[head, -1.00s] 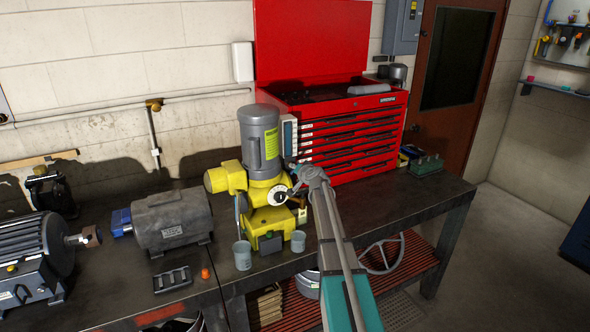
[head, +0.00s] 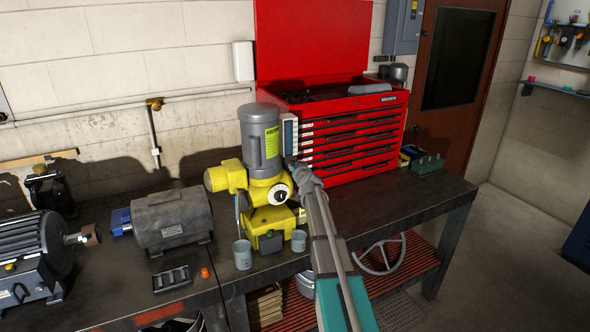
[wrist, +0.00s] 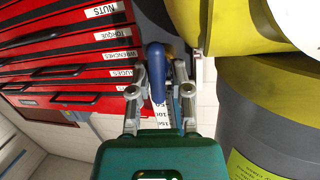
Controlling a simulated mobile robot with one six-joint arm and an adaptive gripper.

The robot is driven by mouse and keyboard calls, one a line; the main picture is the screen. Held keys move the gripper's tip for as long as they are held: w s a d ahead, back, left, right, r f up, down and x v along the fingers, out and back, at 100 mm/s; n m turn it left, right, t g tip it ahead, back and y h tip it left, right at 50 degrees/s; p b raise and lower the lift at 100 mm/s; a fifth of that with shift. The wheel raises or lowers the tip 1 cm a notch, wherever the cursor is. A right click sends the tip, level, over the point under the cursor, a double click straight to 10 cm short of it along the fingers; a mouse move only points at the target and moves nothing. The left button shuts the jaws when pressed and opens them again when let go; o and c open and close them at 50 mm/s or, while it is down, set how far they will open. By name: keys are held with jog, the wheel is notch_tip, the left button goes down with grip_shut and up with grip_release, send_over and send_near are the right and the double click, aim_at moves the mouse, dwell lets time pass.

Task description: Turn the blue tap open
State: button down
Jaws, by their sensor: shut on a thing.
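The blue tap handle (wrist: 157,72) shows in the wrist view as a rounded blue lever between my fingers. My gripper (wrist: 160,88) is shut on it, one finger on each side. In the head view my gripper (head: 294,168) reaches in at the right side of the yellow pump (head: 268,191) with its grey motor (head: 260,140). The tap is hidden there behind my gripper and wrist. In the wrist view the yellow pump body is close on the right of the handle.
The red tool chest (head: 352,135) stands close behind and right of my gripper. Two grey cups (head: 243,254) sit before the pump. A grey motor (head: 171,221) stands left on the dark bench (head: 408,193). The bench is mostly clear at right.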

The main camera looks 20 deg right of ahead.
dwell(0.4)
jog(key=c, duration=0.6)
grip_release()
jog(key=shift+o, duration=0.2)
